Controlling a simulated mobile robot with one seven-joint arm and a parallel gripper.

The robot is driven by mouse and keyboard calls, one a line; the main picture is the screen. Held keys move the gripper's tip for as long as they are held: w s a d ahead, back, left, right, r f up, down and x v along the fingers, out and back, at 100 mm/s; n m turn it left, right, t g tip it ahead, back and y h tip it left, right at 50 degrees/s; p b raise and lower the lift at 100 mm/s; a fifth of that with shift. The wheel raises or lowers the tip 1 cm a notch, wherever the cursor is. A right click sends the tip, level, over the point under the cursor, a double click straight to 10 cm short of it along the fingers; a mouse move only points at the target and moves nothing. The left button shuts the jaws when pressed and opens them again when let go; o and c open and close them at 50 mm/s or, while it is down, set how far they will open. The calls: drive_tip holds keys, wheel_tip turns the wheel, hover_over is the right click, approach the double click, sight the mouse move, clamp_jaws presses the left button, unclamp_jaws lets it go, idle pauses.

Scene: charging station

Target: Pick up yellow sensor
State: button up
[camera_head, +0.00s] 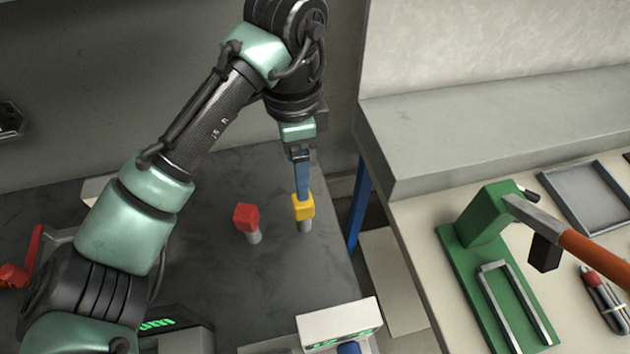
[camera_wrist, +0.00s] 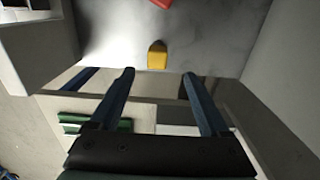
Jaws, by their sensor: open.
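The yellow sensor (camera_head: 303,208) has a yellow block top on a short grey stem and stands upright on the dark grey table near its right edge. In the wrist view the yellow sensor (camera_wrist: 157,55) sits beyond the fingertips, roughly centred between them. My gripper (camera_head: 302,194) hangs above and in front of the sensor's top in the head view, where its blue finger hides part of it. In the wrist view my gripper (camera_wrist: 157,73) has its two blue fingers spread wide with nothing between them. I cannot tell whether a finger touches the sensor.
A red sensor (camera_head: 246,216) stands just left of the yellow one. A white box with green display (camera_head: 340,322) stands at the front. Bare table lies behind the sensors.

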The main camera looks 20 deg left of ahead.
sight(303, 210)
drive_tip(key=f, duration=0.2)
drive_tip(key=f+b, duration=0.1)
drive_tip(key=f, duration=0.3)
drive_tip(key=shift+s+f, duration=0.25)
drive_tip(key=shift+f, duration=0.15)
drive_tip(key=shift+w+d+f+b, duration=0.1)
drive_tip(key=shift+d+f+b, duration=0.1)
drive_tip(key=shift+f, duration=1.3)
drive_tip(key=shift+w+d+f+b, duration=0.1)
drive_tip(key=shift+f+b, duration=0.1)
drive_tip(key=shift+f, duration=1.25)
clamp_jaws()
